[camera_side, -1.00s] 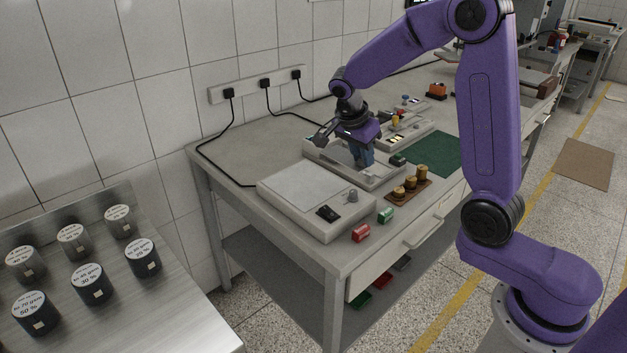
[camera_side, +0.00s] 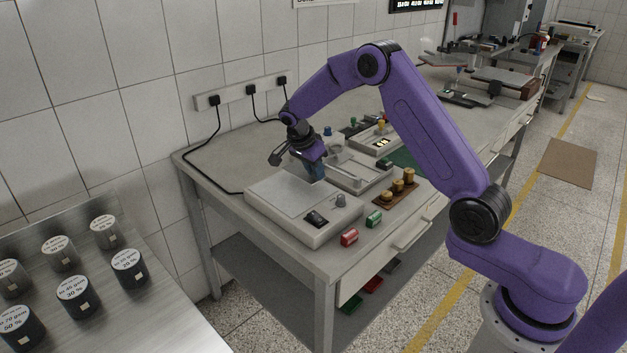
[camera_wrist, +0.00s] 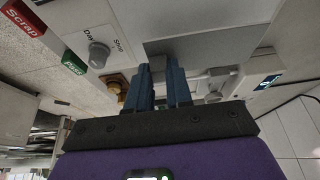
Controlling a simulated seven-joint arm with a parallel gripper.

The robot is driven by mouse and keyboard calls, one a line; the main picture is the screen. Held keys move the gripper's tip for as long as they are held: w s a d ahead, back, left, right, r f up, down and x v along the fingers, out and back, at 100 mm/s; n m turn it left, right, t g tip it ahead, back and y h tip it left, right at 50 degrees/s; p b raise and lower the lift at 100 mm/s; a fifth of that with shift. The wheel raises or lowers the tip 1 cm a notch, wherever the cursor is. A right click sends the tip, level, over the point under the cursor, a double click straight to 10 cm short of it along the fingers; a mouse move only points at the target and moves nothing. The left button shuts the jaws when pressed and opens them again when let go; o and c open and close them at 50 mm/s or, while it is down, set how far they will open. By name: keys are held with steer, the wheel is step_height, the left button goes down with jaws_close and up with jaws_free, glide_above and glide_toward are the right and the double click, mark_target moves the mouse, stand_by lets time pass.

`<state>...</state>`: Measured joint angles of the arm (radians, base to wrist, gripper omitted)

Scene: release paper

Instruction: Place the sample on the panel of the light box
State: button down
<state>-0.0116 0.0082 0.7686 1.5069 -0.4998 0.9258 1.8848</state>
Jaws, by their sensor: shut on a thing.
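The light box (camera_side: 310,228) is a low pale box at the near left of the bench, with a grey panel (camera_side: 272,192) on top. My gripper (camera_side: 318,179) is low at the panel's far right edge, pointing down, its blue fingers shut on the sample. The sample cannot be made out in the side view. In the wrist view the fingers (camera_wrist: 162,68) stand close together, and a flat grey rectangle (camera_wrist: 208,42) lies just beyond their tips. I cannot tell whether that is the sample or the panel. The light box knob (camera_wrist: 98,52) shows left of it.
A shallow tray (camera_side: 377,180) stands behind the light box. Brass weights (camera_side: 398,187) sit on a brown board to its right. A red block (camera_side: 349,238) and a green block (camera_side: 374,218) lie at the front edge. Black cables run along the left wall side.

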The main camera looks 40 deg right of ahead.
mark_target(312, 176)
steer(key=shift+w+f, duration=0.3)
steer(key=shift+f, duration=1.55)
steer(key=shift+f, duration=0.15)
steer(key=c, duration=1)
jaws_free()
